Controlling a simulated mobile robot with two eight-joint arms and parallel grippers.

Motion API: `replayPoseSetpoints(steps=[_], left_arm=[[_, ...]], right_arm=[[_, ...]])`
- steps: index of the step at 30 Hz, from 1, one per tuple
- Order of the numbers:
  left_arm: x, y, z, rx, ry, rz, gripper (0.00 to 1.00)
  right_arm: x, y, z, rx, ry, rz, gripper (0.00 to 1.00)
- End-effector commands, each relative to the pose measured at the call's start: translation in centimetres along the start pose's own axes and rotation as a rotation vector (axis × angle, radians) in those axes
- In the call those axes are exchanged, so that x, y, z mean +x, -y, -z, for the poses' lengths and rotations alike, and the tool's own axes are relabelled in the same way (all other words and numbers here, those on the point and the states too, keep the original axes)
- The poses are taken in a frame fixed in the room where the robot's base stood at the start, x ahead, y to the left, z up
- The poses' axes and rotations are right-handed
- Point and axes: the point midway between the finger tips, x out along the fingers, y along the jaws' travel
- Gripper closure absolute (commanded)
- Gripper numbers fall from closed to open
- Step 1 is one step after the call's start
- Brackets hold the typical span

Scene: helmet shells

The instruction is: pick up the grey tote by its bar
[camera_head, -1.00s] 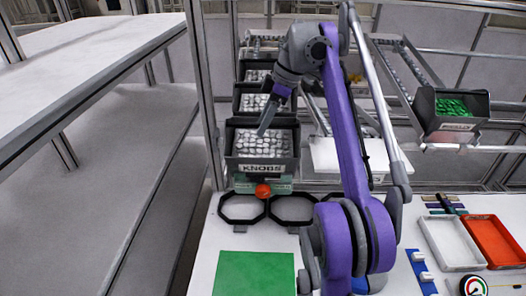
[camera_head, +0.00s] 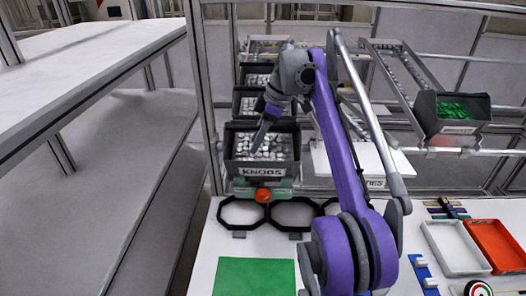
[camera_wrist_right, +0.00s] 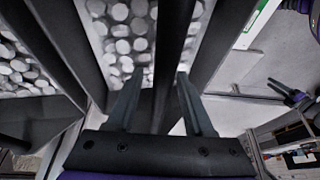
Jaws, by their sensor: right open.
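The grey tote (camera_head: 262,171) with the KNOBS label stands at the front of the rack, full of pale round knobs. My right gripper (camera_head: 256,148) reaches down over it from the upper right. In the right wrist view, my right gripper (camera_wrist_right: 158,100) is open, with one finger on each side of the dark bar (camera_wrist_right: 174,50). The bar runs between the fingers, and I see no clear contact. Knobs show on both sides of the bar. My left gripper does not show.
More knob totes (camera_head: 250,102) stand behind in the same lane. An orange ball (camera_head: 263,195) and black octagonal rings (camera_head: 242,212) are in front. A green mat (camera_head: 254,277) lies nearer. A tote of green parts (camera_head: 452,112) stands at the right; white (camera_head: 452,247) and red trays (camera_head: 497,245) lie below.

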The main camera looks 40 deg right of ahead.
Motion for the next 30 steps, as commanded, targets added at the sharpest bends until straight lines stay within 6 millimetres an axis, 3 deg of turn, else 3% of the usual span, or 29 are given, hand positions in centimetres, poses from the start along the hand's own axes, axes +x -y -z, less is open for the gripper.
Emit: replayPoseSetpoints(steps=[11,20,30], left_arm=[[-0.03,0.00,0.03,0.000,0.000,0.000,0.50],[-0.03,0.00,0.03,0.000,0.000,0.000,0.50],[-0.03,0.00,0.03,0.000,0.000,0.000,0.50]], right_arm=[[0.15,0.02,-0.05,0.000,0.000,0.000,0.48],[0.15,0.01,-0.05,0.000,0.000,0.000,1.00],[0.15,0.01,-0.04,0.000,0.000,0.000,1.00]])
